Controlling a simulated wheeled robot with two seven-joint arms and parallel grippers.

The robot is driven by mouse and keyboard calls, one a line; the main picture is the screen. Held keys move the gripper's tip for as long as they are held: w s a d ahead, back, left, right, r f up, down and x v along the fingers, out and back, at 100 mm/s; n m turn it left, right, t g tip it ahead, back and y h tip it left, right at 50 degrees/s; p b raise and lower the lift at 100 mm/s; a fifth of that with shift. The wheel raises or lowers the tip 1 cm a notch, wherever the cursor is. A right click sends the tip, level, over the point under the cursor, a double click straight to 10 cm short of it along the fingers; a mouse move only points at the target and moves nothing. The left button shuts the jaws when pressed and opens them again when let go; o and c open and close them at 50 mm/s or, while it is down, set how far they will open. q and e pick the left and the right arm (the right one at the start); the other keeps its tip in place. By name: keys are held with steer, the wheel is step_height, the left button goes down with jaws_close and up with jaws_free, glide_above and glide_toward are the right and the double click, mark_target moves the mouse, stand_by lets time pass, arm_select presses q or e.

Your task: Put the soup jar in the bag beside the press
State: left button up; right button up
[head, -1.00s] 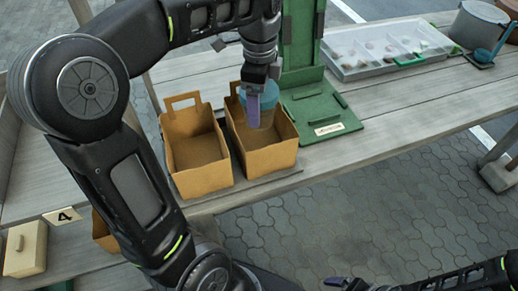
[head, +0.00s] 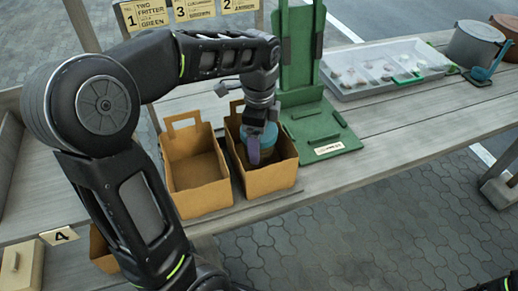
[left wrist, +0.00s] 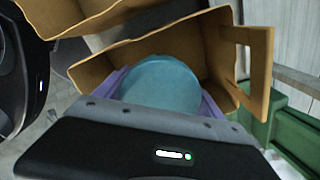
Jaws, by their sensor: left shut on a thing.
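The soup jar has a teal lid (head: 266,134), which also shows from above in the left wrist view (left wrist: 160,85). My left gripper (head: 253,150) has its purple fingers around the jar and is shut on it. The jar is upright, lowered into the mouth of the right-hand brown paper bag (head: 271,182). That bag's walls also show around the jar in the left wrist view (left wrist: 205,45). Whether the jar touches the bag's bottom is hidden. The green press (head: 318,130) stands just right of this bag. My right gripper is out of view.
A second open, empty bag (head: 202,195) stands close on the left. A white tray (head: 385,70) of small items and a grey pot (head: 474,45) are farther right. Numbered order cards (head: 190,10) hang at the back. The table front right of the press is clear.

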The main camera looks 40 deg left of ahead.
arm_select(q)
steer(key=shift+f, duration=1.85)
steer(key=shift+f, duration=0.1)
steer(key=o, duration=1.7)
step_height(320, 180, up, 12)
steer(key=shift+r+p, duration=0.15)
steer(key=shift+p, duration=0.35)
